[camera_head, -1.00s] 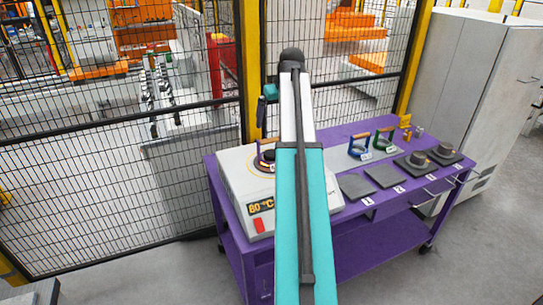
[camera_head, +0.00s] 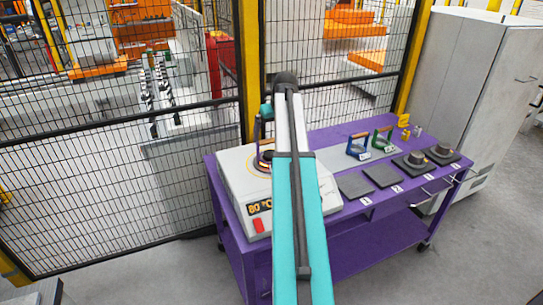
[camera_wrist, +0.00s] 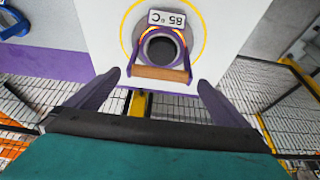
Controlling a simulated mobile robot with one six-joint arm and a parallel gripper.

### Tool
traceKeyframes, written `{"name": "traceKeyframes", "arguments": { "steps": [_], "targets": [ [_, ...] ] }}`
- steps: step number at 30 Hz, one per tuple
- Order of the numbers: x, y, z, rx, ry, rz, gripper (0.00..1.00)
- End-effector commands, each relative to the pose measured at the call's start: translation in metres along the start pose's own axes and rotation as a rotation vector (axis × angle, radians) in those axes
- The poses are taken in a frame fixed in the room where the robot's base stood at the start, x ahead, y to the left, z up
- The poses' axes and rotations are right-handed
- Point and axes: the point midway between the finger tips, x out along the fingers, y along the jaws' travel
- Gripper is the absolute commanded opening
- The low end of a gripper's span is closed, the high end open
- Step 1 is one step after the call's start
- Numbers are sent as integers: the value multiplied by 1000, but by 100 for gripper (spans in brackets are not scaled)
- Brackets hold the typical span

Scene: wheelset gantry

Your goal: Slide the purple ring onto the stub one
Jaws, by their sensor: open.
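The purple ring (camera_wrist: 137,53), with a wooden handle and a tag reading 85 °C, sits on the heater (camera_head: 237,187) at the left of the purple table. In the head view, part of the ring (camera_head: 259,164) shows beside my arm. My gripper (camera_wrist: 159,79) is open and empty, its purple fingers apart on either side of the handle's near side. I cannot tell how high it is above the handle. Two grey stubs stand on dark plates at the table's right, a nearer one (camera_head: 418,157) and a farther one (camera_head: 444,149). Their labels are too small to read.
Two flat dark pads (camera_head: 355,186) lie mid-table. A mesh fence (camera_head: 140,170) runs behind the table; a grey cabinet (camera_head: 465,80) stands right.

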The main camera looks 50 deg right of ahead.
Motion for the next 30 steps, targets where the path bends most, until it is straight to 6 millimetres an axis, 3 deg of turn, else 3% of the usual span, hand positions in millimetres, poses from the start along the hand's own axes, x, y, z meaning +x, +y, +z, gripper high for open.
{"name": "traceKeyframes", "arguments": {
  "steps": [11, 30],
  "targets": [
    [5, -1, -1, -1, -1, -1, 100],
    [51, -1, -3, -2, -1, -1, 100]
  ]
}}
